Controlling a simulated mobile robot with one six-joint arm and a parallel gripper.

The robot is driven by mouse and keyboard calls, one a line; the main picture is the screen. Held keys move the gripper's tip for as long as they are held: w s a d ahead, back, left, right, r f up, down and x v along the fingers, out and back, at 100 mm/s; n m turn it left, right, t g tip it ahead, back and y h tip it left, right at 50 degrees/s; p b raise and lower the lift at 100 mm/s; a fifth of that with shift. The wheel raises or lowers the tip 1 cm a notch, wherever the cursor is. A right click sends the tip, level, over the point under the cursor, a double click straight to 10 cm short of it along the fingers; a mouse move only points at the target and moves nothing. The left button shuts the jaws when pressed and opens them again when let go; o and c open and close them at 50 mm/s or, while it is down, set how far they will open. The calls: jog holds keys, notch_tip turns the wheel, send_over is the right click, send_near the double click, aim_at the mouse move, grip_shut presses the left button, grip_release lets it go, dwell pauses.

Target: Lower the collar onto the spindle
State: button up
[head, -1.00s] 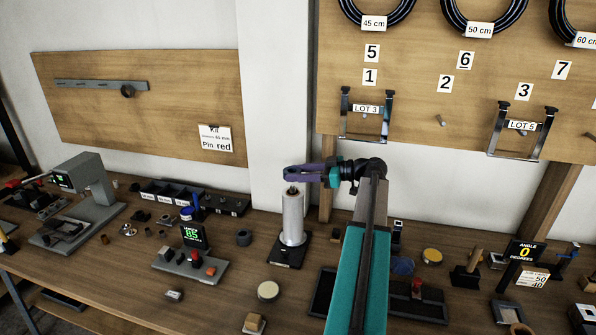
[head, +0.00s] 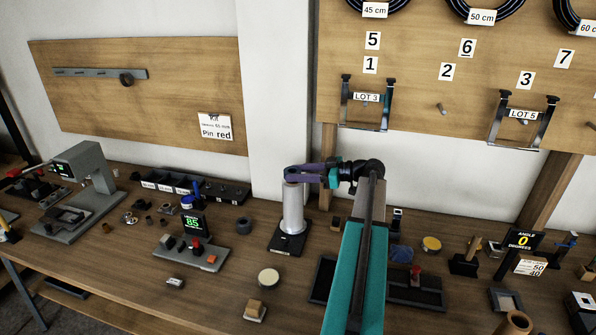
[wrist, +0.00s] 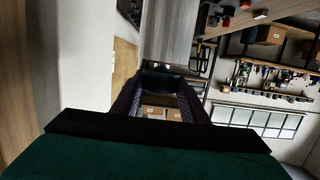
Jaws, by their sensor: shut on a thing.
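A pale upright cylinder, the spindle (head: 293,208), stands on a dark square base (head: 288,244) on the bench in the head view. My gripper (head: 289,173) is right at its top, with the fingers reaching left from the arm. In the wrist view my gripper (wrist: 166,84) is shut on a dark thing, seemingly the collar (wrist: 165,82), between the fingertips. The collar is hardly visible in the head view, hidden by the fingers. I cannot tell whether it touches the spindle or sits around its top.
A display unit reading 85 (head: 193,227) stands left of the spindle, and a round pale disc (head: 268,276) lies in front. A dark tray (head: 323,278) lies to the right, partly behind my arm. The wall board (head: 470,80) rises behind.

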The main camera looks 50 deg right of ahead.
jog(key=shift+f+b, duration=0.55)
jog(key=shift+f+b, duration=0.15)
jog(key=shift+b, duration=0.15)
jog(key=o, duration=1.1)
jog(key=shift+s, duration=0.1)
jog(key=b+v, duration=0.3)
jog(key=v, duration=1)
jog(key=shift+s+d+b, duration=0.2)
jog(key=shift+s+b, duration=0.1)
jog(key=shift+b, duration=0.1)
